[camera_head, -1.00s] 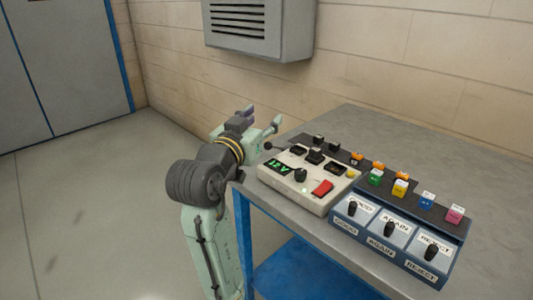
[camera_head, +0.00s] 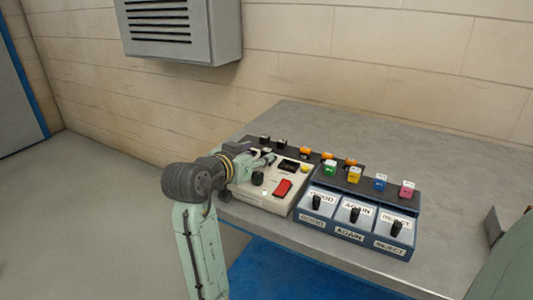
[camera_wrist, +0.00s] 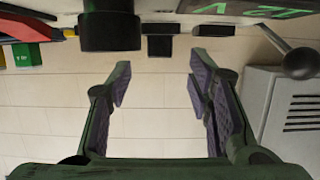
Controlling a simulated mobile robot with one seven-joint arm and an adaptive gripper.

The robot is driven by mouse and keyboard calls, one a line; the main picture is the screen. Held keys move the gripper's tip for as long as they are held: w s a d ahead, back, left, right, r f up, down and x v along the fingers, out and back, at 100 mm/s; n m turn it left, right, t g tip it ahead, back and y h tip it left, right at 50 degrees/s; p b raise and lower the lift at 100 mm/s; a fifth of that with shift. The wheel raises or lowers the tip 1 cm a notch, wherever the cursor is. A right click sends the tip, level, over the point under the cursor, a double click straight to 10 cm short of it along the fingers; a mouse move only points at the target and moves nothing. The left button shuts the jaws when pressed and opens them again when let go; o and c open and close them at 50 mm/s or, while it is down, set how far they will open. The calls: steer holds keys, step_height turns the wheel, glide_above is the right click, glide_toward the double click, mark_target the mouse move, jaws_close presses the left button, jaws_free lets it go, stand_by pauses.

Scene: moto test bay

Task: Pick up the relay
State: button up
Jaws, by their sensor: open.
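A small black block that looks like the relay (camera_wrist: 160,45) stands on the cream 12V tester (camera_head: 252,194), between the fingers in the wrist view and a little beyond their tips. My gripper (camera_wrist: 158,82) is open and empty, its two purple-padded fingers apart with bare wall showing between them. In the head view my gripper (camera_head: 255,157) is over the tester's back left part and hides that block and the display. I cannot tell the remaining gap to the block.
The tester has a black knob (camera_head: 258,179), red switch (camera_head: 283,187) and ball-ended lever (camera_wrist: 298,62). A dark rail bears black, orange and coloured blocks (camera_head: 330,168). A blue GOOD/AGAIN/REJECT box (camera_head: 350,236) stands right. The grey table (camera_head: 450,180) is clear behind.

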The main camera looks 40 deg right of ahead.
mark_target(267, 150)
steer(key=p+x, duration=0.1)
steer(key=x, duration=0.3)
steer(key=shift+c, duration=0.4)
steer(key=c, duration=1)
